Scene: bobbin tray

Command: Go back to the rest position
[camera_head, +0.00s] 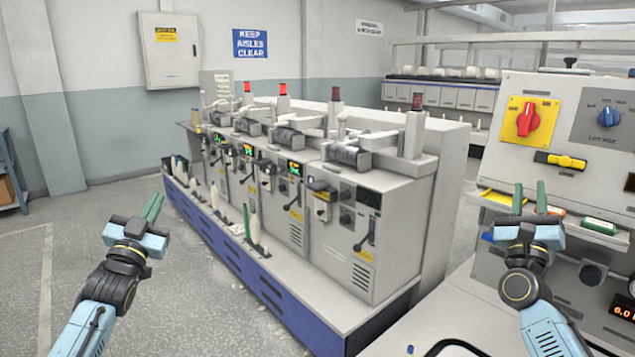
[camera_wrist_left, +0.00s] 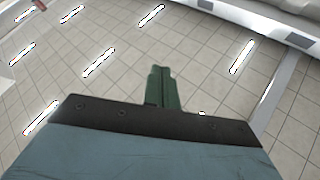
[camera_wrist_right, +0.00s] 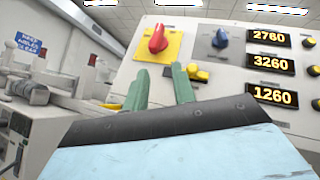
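My left gripper (camera_head: 152,207) is raised over the floor at the left of the head view, clear of the machine. Its two green fingers lie together with nothing between them; they also show shut in the left wrist view (camera_wrist_left: 163,88). My right gripper (camera_head: 529,199) is raised in front of the control panel (camera_head: 556,100). Its green fingers stand apart and empty, also in the right wrist view (camera_wrist_right: 160,92). The row of grey winding machines (camera_head: 345,225) stands between my grippers. A white bobbin (camera_head: 254,224) and others stand along its blue base.
The control panel has a red knob on a yellow plate (camera_head: 528,119) and a blue knob (camera_head: 607,116). A pale table surface (camera_head: 440,318) lies at the lower right. The floor (camera_head: 60,255) at the left is clear. A blue shelf (camera_head: 10,170) stands at the far left.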

